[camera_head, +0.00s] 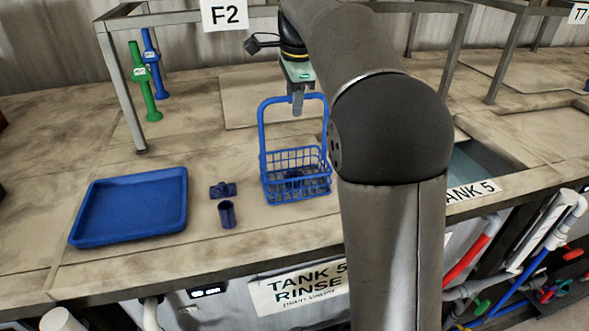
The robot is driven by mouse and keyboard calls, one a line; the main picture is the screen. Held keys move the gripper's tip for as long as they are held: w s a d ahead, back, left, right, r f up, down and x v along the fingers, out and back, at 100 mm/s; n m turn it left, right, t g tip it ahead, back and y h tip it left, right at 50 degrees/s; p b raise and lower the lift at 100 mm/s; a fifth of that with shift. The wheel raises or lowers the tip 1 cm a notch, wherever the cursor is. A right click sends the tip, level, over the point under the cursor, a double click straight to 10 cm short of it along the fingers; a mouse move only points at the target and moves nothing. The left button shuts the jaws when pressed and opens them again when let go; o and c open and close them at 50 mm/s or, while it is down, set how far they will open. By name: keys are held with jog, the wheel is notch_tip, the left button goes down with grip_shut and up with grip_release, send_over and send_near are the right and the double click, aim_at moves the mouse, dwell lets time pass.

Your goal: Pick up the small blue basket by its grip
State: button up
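The small blue basket (296,186) shows in the head view on the bench, left of my arm. It has open lattice sides, and its tall hooped grip (262,125) stands upright. Something dark blue shows inside the basket, partly hidden by the lattice. My gripper (298,103) points down at the top bar of the grip, its fingers overlapping the bar in the picture. The fingers are seen edge-on and small, so I cannot tell whether they are closed on the bar. My arm hides the area just right of the basket.
A blue tray (130,207), a small blue cup (227,214) and a small blue part (223,189) lie left of the basket. Green (144,85) and blue (153,65) upright tools stand by the metal frame (122,85). A tank opening (482,165) is at right, behind my arm.

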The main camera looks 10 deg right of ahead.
grip_shut()
jog(key=shift+r, duration=0.1)
dwell(1.2)
